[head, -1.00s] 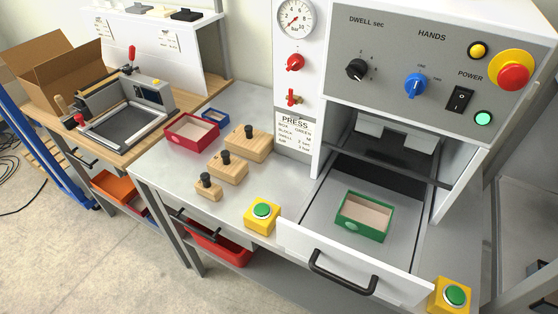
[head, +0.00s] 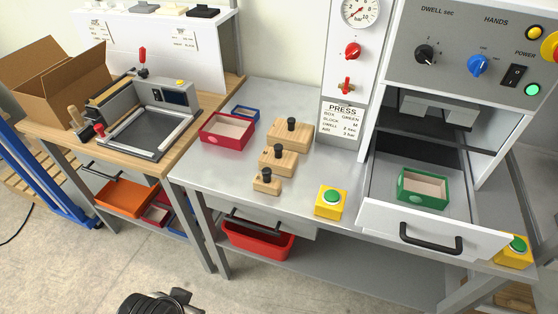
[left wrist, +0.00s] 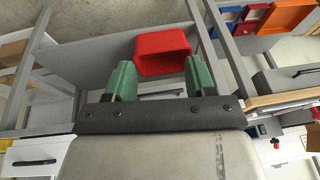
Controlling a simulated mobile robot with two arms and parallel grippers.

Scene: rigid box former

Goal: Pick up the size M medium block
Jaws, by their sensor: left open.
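Three wooden blocks with black knobs stand in a slanting row on the grey bench in the head view. The medium block (head: 278,160) is the middle one, between the large block (head: 290,136) behind it and the small block (head: 266,186) in front. All three stand apart from any gripper. In the left wrist view my left gripper (left wrist: 160,75) has its two green fingers wide apart with nothing between them. The blocks cannot be made out in that view. My right gripper is not in view.
A red box (head: 227,131) and a blue box (head: 246,114) lie left of the blocks. A yellow button box (head: 331,202) stands to their right. The open press drawer (head: 437,236) holds a green box (head: 423,190). A red bin (head: 258,242) sits under the bench.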

